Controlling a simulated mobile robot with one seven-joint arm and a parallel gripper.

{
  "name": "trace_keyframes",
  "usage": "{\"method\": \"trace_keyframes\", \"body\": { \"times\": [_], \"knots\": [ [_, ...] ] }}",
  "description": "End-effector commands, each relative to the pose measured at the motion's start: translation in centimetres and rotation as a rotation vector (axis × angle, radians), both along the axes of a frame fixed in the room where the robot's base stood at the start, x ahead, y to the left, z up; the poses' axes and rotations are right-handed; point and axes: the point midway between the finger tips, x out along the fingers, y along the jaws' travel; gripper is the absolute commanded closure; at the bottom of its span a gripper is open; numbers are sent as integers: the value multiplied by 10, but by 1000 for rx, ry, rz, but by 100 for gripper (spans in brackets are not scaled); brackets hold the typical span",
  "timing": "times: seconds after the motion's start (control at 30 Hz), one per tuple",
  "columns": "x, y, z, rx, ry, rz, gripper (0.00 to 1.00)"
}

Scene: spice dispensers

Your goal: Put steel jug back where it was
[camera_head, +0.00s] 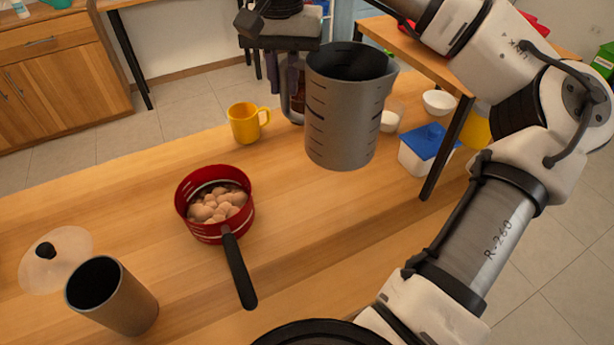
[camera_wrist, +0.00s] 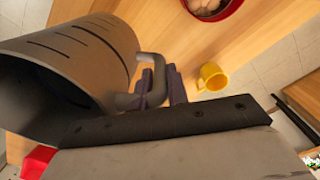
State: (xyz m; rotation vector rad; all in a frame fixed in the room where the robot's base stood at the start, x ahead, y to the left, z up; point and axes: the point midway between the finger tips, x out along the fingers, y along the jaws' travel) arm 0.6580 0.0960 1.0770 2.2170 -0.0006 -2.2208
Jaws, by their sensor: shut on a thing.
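The steel jug (camera_head: 342,120) is a grey, marked measuring jug held upright above the far right part of the wooden table (camera_head: 300,235). In the wrist view the jug (camera_wrist: 85,60) fills the left side, with its handle (camera_wrist: 150,75) toward the fingers. My gripper (camera_wrist: 165,85) is shut on the jug's handle. In the head view my gripper (camera_head: 280,70) is partly hidden behind the jug. The jug appears to be off the table, though its exact height is hard to tell.
A red pot (camera_head: 212,205) with round pale food stands mid-table. A yellow mug (camera_head: 246,122) stands behind it. A dark open cylinder (camera_head: 112,297) and a clear lid (camera_head: 55,258) are at front left. A blue-lidded container (camera_head: 424,150) and white bowls (camera_head: 438,102) are at right. The table's middle front is clear.

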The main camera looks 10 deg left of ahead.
Motion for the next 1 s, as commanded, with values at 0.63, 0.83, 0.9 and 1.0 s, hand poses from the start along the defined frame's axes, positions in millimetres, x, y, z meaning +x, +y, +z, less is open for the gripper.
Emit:
{"method": "trace_keyframes", "body": {
  "times": [0.63, 0.83, 0.9, 1.0],
  "knots": [
    [0, 0, -130, 0, 0, -3, 100],
    [0, 0, -144, 0, 1, -3, 100],
    [0, 0, -154, 1, 3, -3, 100],
    [0, 0, -169, 0, 2, -3, 100]
  ]
}}
